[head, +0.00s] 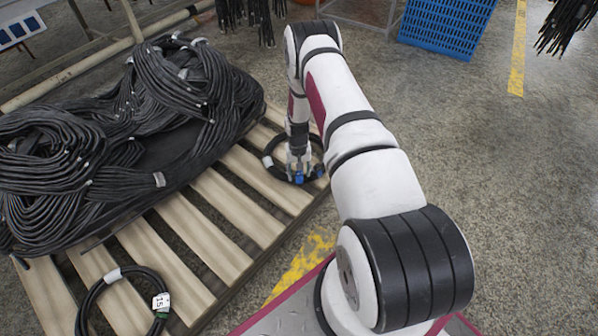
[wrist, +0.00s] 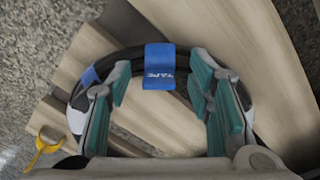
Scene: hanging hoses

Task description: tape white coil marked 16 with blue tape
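A black hose coil (head: 271,147) with a white band (head: 267,161) lies on the pallet's right end; it also arches across the wrist view (wrist: 125,58). I cannot read a 16 on it, and the hose looks black. A blue piece (wrist: 158,67) lettered "TAPE" sits over the hose; I cannot tell if it goes all the way around. It shows in the head view (head: 299,178) below my gripper. A second blue patch (wrist: 89,76) is on the coil's left. My gripper (wrist: 160,105) is open, its teal-padded fingers apart on either side below the blue piece.
The slatted wooden pallet (head: 228,208) carries a large heap of black hoses (head: 190,95) at left. Another black coil with a tag (head: 161,302) reading 15 lies at lower left. A blue crate (head: 445,25) and hanging hoses stand behind. The floor at right is clear.

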